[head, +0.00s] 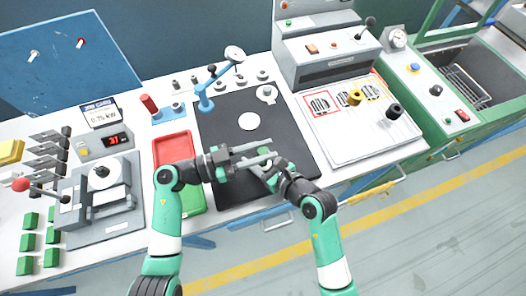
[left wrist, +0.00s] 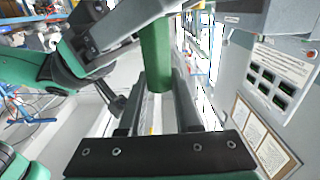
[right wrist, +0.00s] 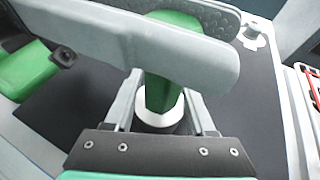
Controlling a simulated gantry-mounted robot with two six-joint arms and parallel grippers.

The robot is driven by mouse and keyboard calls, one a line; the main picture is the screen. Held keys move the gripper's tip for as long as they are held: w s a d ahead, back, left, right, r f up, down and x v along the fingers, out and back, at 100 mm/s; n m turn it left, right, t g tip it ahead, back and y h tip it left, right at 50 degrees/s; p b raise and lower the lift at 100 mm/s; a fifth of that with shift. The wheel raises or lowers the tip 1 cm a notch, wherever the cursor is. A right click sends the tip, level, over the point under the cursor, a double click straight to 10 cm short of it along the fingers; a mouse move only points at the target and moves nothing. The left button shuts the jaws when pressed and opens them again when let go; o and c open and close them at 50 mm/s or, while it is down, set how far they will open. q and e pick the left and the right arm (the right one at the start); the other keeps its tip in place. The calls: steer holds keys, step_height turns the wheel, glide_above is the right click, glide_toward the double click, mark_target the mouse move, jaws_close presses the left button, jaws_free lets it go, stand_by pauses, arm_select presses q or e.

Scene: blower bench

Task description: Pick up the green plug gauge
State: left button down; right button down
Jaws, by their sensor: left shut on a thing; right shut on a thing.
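The green plug gauge (right wrist: 160,88) is a green cylinder with a white end in the right wrist view. It is held in the air above the black mat (head: 222,109). My right gripper (head: 271,168) is shut on it near the white end. My left gripper (head: 262,153) is also shut on it, its long grey fingers crossing in front of the gauge in the right wrist view. In the left wrist view the green shaft (left wrist: 156,55) stands between the left fingers. In the head view the grippers meet and mostly hide the gauge.
A red tray (head: 172,147) and a green tray (head: 190,201) lie left of the mat. A blue stand (head: 206,100) and a white disc (head: 248,121) are on the mat. A white board with yellow (head: 355,97) and black (head: 394,111) cylinders is at right.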

arm_select(q)
step_height(320, 180, up, 10)
steer(key=shift+f, duration=0.1)
arm_select(e)
steer(key=shift+c, duration=0.8)
jaws_free()
steer(key=v, duration=1.2)
